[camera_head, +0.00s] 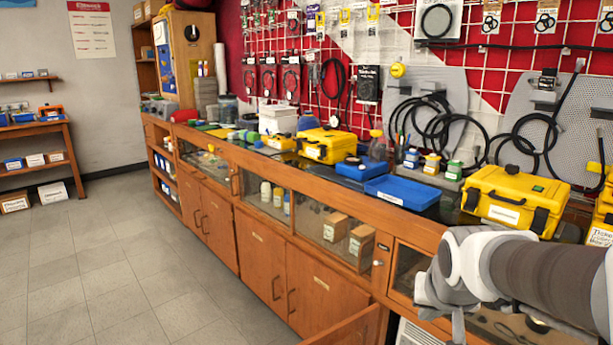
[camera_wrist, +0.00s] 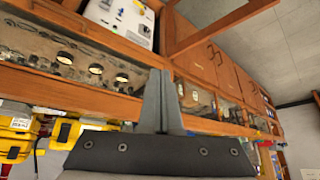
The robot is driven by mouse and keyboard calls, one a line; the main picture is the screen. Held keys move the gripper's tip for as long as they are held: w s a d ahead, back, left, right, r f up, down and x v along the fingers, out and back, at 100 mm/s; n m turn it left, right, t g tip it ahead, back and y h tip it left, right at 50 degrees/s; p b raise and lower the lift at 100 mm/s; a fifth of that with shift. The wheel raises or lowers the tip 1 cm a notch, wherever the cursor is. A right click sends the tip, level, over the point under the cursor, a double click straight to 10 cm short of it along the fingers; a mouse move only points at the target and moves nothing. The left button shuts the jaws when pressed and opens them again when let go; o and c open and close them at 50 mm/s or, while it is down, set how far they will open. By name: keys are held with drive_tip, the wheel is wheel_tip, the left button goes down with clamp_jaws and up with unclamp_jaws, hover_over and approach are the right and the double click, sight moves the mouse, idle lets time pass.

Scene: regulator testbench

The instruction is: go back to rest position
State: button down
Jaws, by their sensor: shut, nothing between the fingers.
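My gripper (camera_head: 457,325) is at the lower right of the head view, in front of the wooden counter, with my arm coming in from the right edge. In the wrist view my gripper (camera_wrist: 161,75) has its two grey fingers together, with nothing between them. The wrist picture looks turned over, with the counter's goods hanging toward its lower edge.
A wooden counter (camera_head: 262,223) runs along the right wall. It bears a yellow case (camera_head: 513,198) and a blue tray (camera_head: 402,192). A white device (camera_wrist: 120,22) shows in the wrist view. The tiled floor (camera_head: 90,265) at left is clear.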

drive_tip(key=s+a+r+n+y, duration=0.1)
drive_tip(key=s+a+r+n, duration=0.15)
drive_tip(key=s, duration=0.45)
drive_tip(key=s+a+r+n, duration=0.1)
drive_tip(key=s+a, duration=0.3)
drive_tip(key=s, duration=0.3)
wheel_tip(320, 180, up, 23)
drive_tip(key=p, duration=2.3)
drive_tip(key=shift+w+d+r+g, duration=0.2)
drive_tip(key=shift+w+d+g, duration=0.1)
drive_tip(key=shift+w, duration=0.15)
drive_tip(key=shift+s+m, duration=0.15)
drive_tip(key=shift+m, duration=0.1)
